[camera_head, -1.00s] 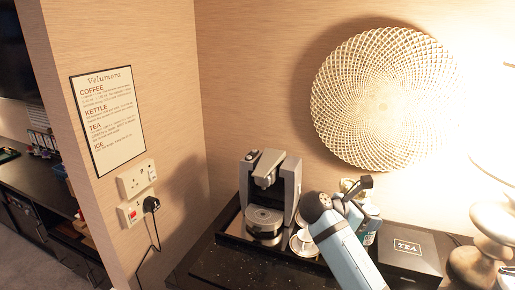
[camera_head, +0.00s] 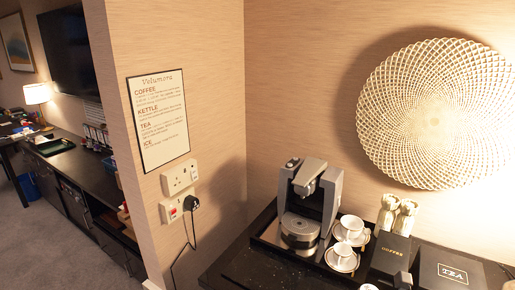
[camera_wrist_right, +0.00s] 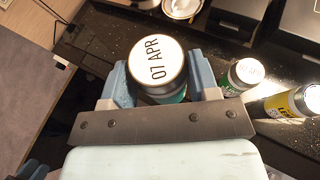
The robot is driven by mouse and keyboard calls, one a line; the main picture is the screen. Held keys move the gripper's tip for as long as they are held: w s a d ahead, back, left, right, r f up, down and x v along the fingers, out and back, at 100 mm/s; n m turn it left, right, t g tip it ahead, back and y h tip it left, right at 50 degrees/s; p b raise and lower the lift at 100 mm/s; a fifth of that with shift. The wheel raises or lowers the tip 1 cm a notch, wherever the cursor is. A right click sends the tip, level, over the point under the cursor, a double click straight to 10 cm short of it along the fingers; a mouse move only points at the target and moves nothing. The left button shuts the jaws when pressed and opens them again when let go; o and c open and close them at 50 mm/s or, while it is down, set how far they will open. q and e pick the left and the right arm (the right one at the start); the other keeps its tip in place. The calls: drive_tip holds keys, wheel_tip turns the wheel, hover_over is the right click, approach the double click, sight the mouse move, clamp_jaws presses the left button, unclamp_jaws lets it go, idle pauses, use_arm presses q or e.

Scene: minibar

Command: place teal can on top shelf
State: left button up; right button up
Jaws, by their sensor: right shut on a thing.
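In the right wrist view, my right gripper (camera_wrist_right: 166,85) is shut around a can with a white lid (camera_wrist_right: 157,62) printed "07 APR". A strip of teal side (camera_wrist_right: 176,96) shows below the lid between the fingers, so this is the teal can. It is upright to the camera, and most of its body is hidden. In the head view I cannot make out the gripper or the held can. My left gripper is in neither view. No top shelf can be identified.
Beside the gripper are a green can with a white lid (camera_wrist_right: 245,72) and a yellow can (camera_wrist_right: 292,104). The head view shows the coffee machine (camera_head: 308,205), cups on saucers (camera_head: 343,258), a coffee box (camera_head: 391,252), a tea box (camera_head: 452,270) and a wall socket (camera_head: 180,178).

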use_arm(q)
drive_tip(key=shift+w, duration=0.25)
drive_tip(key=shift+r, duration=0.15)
use_arm(e)
drive_tip(key=shift+r, duration=0.15)
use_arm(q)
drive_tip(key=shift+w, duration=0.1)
use_arm(e)
drive_tip(key=shift+w+f, duration=0.1)
drive_tip(key=shift+f, duration=0.1)
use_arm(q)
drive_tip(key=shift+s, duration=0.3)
use_arm(e)
drive_tip(key=shift+r, duration=0.1)
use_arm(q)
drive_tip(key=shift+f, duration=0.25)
use_arm(e)
drive_tip(key=shift+d, duration=0.1)
